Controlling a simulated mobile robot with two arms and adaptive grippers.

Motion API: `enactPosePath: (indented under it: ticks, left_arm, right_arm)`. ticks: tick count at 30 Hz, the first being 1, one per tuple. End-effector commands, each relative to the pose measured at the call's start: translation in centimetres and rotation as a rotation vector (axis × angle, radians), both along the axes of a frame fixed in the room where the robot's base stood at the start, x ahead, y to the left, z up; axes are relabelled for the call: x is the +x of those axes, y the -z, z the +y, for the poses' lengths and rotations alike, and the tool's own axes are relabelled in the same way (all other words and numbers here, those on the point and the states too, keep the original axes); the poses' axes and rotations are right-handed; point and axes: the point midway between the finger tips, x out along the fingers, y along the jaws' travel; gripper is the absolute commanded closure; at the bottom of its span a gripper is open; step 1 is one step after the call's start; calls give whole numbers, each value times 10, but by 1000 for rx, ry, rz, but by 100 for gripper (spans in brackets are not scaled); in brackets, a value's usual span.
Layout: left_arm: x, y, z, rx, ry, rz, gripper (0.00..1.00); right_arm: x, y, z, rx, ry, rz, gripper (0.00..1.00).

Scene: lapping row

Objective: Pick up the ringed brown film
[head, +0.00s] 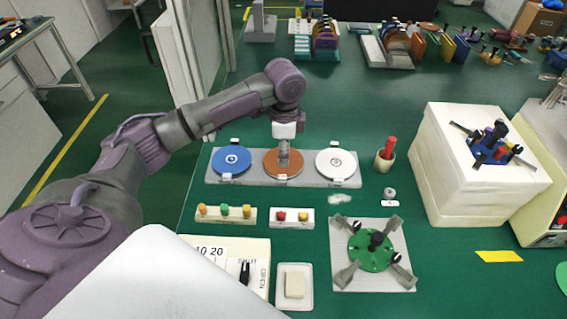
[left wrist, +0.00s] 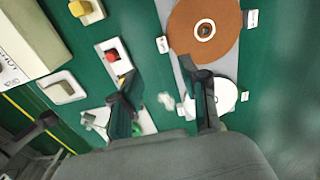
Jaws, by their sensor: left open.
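The brown film (head: 270,163) is a round disc lying in the middle of a grey tray (head: 307,182), between a blue disc (head: 226,164) and a white disc (head: 338,158). In the left wrist view the brown film (left wrist: 190,40) shows a white ring around its centre, near the top. My left gripper (head: 284,160) comes down from above over the brown film and hides part of it. In the left wrist view my left gripper (left wrist: 165,88) has its two fingers spread apart with nothing between them. Its height above the film is hard to tell. My right gripper is not in view.
A cup with a red stick (head: 386,158) stands right of the tray. In front are two peg blocks (head: 226,218) and a green fixture (head: 371,250) on a grey plate. White stacked blocks (head: 480,190) stand at the right.

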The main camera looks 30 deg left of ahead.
Motion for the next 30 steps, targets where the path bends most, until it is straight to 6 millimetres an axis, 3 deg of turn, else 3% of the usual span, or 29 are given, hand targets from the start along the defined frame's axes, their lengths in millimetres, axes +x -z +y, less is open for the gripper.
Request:
enactPosePath:
  ticks: [4, 14, 21, 30]
  left_arm:
    - [-1, 28, 0, 0, -1, 4, 55]
    - [1, 56, 3, 1, 0, 3, 55]
    - [3, 91, 8, 0, 0, 2, 55]
    - [3, 98, 8, 1, 1, 0, 55]
  right_arm:
    - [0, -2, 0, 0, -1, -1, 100]
    - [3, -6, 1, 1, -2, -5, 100]
    - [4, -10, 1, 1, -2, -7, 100]
    - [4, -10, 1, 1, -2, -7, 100]
